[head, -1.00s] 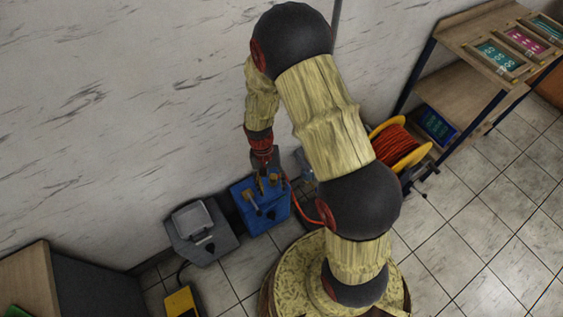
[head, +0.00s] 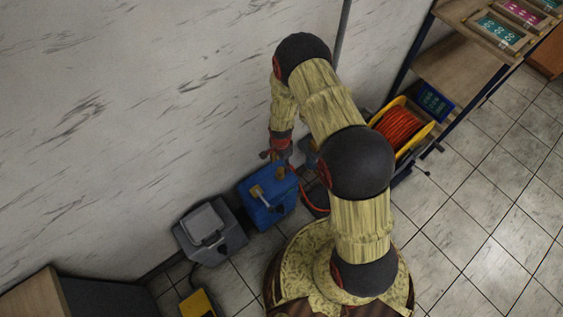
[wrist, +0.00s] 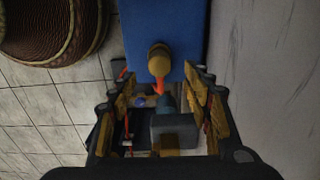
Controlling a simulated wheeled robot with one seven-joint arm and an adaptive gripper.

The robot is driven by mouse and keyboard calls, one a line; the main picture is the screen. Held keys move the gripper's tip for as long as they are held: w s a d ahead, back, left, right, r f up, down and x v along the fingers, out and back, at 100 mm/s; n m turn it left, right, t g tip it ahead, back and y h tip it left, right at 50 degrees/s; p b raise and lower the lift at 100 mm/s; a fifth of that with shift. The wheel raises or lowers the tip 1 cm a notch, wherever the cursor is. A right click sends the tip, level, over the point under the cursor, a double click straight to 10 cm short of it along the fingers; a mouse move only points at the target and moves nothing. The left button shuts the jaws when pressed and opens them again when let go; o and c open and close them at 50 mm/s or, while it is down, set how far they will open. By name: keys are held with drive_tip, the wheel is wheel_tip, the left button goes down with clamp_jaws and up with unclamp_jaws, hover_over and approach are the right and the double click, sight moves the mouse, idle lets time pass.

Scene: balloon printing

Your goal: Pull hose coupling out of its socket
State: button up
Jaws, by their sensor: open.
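The blue box (head: 268,202) stands on the floor by the wall, with brass fittings (head: 256,191) on it. In the wrist view a brass fitting (wrist: 159,58) sticks out of the blue box, with an orange tip (wrist: 160,89) pointing between my fingers. I cannot tell for sure which part is the hose coupling and which its socket. My gripper (wrist: 161,98) is open, with its two fingers spread apart on either side, past the brass fitting's end. In the head view my gripper (head: 278,154) is at the box's far top edge, small and partly hidden.
A grey machine (head: 210,230) stands left of the blue box, with a yellow pedal (head: 197,304) in front. A red hose reel (head: 400,127) is on the right, by a wooden shelf (head: 460,68). In the wrist view a grey block (wrist: 175,130) lies beyond my fingers.

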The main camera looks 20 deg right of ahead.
sight(281, 170)
wheel_tip(281, 170, down, 7)
drive_tip(key=shift+b, duration=1)
drive_tip(key=shift+c, duration=0.4)
drive_tip(key=c, duration=1.1)
clamp_jaws()
drive_tip(key=shift+r, duration=0.25)
drive_tip(key=shift+r+p, duration=1.85)
drive_tip(key=shift+r, duration=0.95)
